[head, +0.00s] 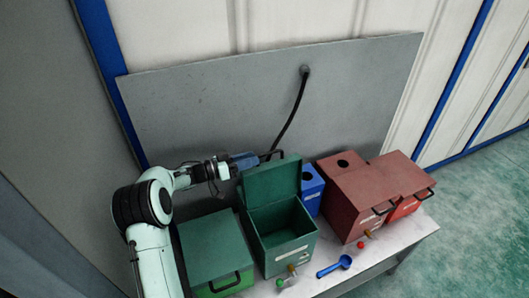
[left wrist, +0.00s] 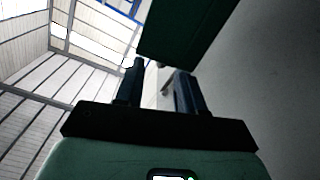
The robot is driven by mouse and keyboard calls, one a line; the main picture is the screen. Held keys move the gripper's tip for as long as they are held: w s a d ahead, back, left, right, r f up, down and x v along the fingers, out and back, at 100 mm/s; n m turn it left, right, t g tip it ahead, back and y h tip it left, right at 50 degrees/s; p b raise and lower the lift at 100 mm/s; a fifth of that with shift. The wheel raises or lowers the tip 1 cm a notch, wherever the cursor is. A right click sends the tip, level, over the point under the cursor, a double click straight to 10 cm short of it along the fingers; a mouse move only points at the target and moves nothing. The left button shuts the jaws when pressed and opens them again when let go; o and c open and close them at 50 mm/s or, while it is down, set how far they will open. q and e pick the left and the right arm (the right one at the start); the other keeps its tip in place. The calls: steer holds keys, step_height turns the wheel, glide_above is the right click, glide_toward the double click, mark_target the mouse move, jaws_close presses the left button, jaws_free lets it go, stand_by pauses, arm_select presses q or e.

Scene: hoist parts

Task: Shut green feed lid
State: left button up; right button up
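The green feed box (head: 288,243) stands on the table with its lid (head: 272,182) raised, so its inside shows. A black handle (head: 273,154) is at the lid's top edge. My left gripper (head: 247,161) is at the upper left of the raised lid, close to the handle; whether it touches the lid I cannot tell. In the left wrist view the two dark fingers (left wrist: 158,90) stand apart, with the dark green lid (left wrist: 185,30) just beyond them. Nothing is clearly held between them. My right gripper is not in view.
A second green box (head: 214,248), shut, stands at the left beside my left arm. A blue box (head: 311,188) and red boxes (head: 352,205) stand to the right. A blue scoop (head: 334,266) lies at the table's front. A grey panel (head: 220,110) rises behind.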

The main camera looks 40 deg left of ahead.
mark_target(265, 155)
arm_select(q)
steer(key=p+x, duration=0.1)
steer(key=x, duration=0.5)
jaws_close()
